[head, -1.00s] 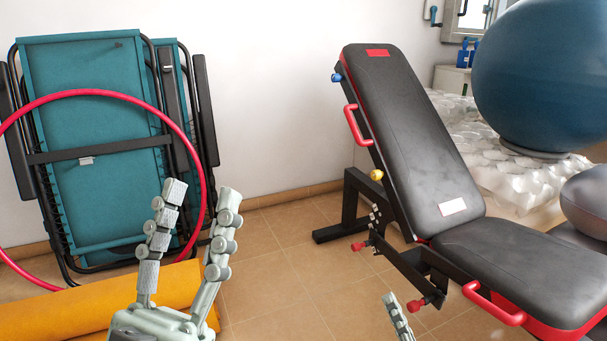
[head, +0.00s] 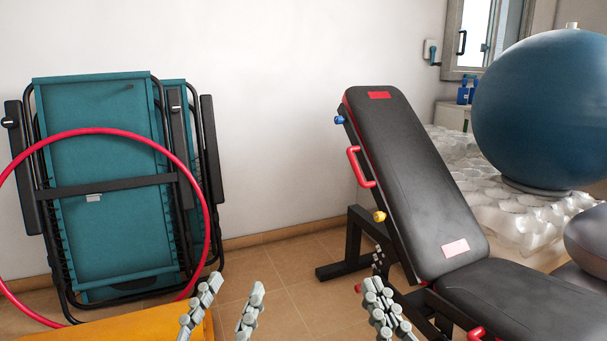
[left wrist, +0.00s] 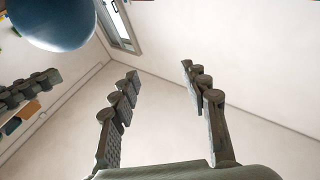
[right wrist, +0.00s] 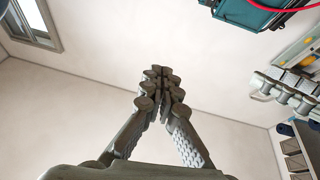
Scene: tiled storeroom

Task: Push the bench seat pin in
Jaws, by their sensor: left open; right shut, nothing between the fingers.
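The bench (head: 405,175) has a tilted black backrest and a black seat (head: 520,305) that runs off the lower right of the head view. A yellow knob (head: 379,216) and a blue knob (head: 340,119) stick out from the backrest's left side. A small red knob (head: 359,288) shows low on the frame, beside my right gripper; I cannot tell which knob is the seat pin. My right gripper (head: 376,284) is shut and empty, in front of the lower frame and partly hiding it. My left gripper (head: 235,287) is open and empty, left of the bench.
Folded teal loungers (head: 105,220) lean on the wall at left, with a red hoop (head: 100,131) before them. An orange mat (head: 130,328) lies at lower left. A blue ball (head: 540,110) stands behind the bench. Tiled floor is clear between loungers and bench.

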